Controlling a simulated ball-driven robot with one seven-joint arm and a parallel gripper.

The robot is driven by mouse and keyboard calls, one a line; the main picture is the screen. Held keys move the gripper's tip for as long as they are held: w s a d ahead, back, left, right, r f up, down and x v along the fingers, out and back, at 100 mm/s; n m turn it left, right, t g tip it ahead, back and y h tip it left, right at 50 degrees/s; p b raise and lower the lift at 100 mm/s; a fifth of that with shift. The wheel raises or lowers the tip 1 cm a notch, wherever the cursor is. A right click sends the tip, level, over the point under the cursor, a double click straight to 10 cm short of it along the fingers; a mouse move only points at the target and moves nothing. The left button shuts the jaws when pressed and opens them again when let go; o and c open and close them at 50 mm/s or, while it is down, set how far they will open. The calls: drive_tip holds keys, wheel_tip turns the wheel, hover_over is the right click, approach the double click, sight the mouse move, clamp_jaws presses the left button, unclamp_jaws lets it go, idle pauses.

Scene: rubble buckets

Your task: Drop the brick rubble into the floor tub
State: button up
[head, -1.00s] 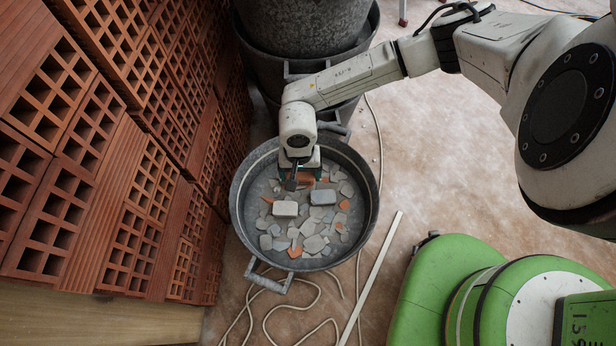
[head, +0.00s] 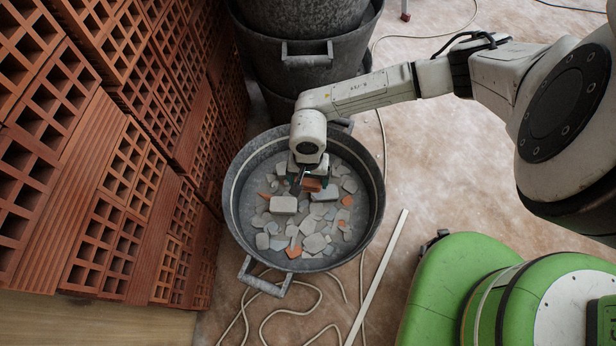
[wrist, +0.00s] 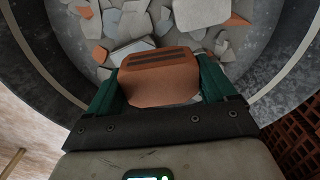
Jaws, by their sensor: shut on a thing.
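A piece of orange brick rubble (wrist: 158,78) with dark slots is held between the green fingers of my gripper (wrist: 160,85) in the wrist view. In the head view the brick rubble (head: 312,184) shows under my gripper (head: 308,183). My gripper is shut on it, over the inside of the round grey metal floor tub (head: 240,215). The tub holds grey and orange shards and pale blocks. I cannot tell exactly how high the brick is above them.
A brick stack (head: 110,180) rises close along the tub's left side. Dark stacked buckets (head: 310,60) stand behind the tub. A cable (head: 320,300) and a pale strip (head: 378,275) lie on the floor to the front and right. Open floor lies at the upper right.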

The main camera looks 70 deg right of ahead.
drive_tip(key=o, duration=1)
wheel_tip(320, 180, up, 11)
drive_tip(key=p, duration=0.4)
drive_tip(key=shift+f, duration=0.1)
